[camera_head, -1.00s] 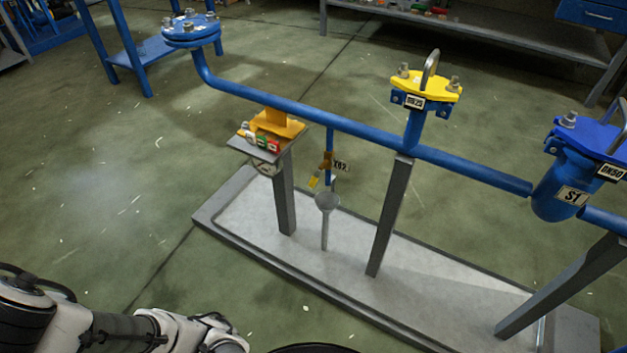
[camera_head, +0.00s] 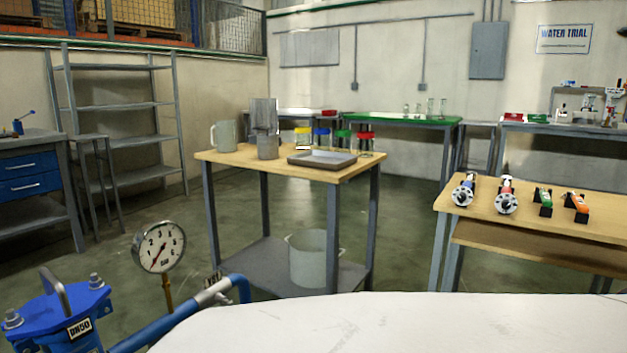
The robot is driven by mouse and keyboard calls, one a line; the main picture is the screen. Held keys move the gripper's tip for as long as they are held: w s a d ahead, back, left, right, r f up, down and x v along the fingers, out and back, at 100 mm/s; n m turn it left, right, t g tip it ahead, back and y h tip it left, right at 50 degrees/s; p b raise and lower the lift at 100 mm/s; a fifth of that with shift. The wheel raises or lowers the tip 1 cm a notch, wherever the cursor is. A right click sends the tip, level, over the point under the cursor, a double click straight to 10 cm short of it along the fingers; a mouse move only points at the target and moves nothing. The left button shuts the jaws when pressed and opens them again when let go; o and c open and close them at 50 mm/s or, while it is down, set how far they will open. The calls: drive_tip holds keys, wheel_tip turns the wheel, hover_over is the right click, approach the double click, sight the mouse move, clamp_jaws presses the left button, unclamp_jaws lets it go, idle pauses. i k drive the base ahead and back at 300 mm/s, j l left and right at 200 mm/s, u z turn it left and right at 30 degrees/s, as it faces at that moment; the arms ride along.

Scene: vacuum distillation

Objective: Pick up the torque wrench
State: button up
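I cannot make out a torque wrench for certain. On the wooden table at the right (camera_head: 600,240) are a green-and-black item (camera_head: 543,199) and an orange-and-black item (camera_head: 577,205), both small and seen end-on. Beside them, to the left, lie two cylindrical pieces with round flanged ends, one with blue (camera_head: 464,192) and one with red (camera_head: 506,198). I cannot tell whether any of these is the wrench. My gripper is not in view.
Blue piping with a DN50 strainer (camera_head: 62,318) and a pressure gauge (camera_head: 158,247) stands at the lower left. A wooden-topped cart (camera_head: 230,160) holds a jug, tray and coloured-lid bottles. A white surface (camera_head: 420,325) fills the bottom. Floor shows between the tables.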

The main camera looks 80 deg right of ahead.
sight(506, 182)
drive_tip(key=z, duration=3.6)
